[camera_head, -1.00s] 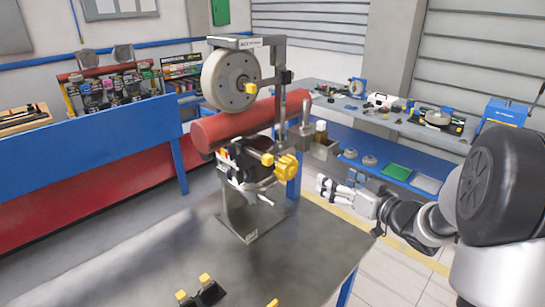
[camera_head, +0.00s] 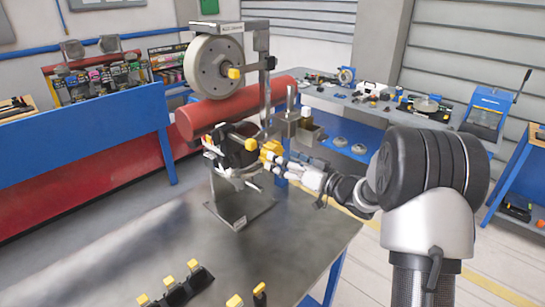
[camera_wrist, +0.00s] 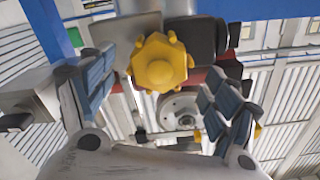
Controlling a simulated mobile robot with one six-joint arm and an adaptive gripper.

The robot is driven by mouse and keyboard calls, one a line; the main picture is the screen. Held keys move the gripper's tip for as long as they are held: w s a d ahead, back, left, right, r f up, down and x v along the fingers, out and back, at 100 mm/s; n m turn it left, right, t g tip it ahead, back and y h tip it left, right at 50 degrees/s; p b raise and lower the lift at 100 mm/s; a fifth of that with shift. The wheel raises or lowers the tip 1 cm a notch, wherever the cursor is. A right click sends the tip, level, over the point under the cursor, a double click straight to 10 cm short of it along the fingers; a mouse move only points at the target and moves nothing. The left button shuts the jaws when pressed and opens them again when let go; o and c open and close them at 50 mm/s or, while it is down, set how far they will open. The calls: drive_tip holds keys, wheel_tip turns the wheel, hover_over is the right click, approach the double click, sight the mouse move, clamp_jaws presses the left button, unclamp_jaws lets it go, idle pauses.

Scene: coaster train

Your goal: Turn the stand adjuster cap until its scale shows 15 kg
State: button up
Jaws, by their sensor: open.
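The stand (camera_head: 240,217) stands upright on the grey table, with a red cylinder (camera_head: 228,112) and a grey wheel (camera_head: 213,67) above its base. A yellow lobed knob (camera_head: 270,150), which looks like the adjuster cap, is on the stand's right side. It also shows large in the wrist view (camera_wrist: 160,62). My gripper (camera_head: 290,160) is open right beside this knob. In the wrist view its two padded fingers (camera_wrist: 155,95) lie left and right, with the knob ahead between them. Contact cannot be told. No scale reading is legible.
Small black parts with yellow tops (camera_head: 180,288) lie at the table's front. The grey tabletop (camera_head: 290,245) is mostly clear. A blue bench (camera_head: 80,140) is at left, and a cluttered workbench (camera_head: 385,110) is behind.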

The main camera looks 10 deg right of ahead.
drive_tip(key=shift+x, duration=2.35)
drive_tip(key=c, duration=1.1)
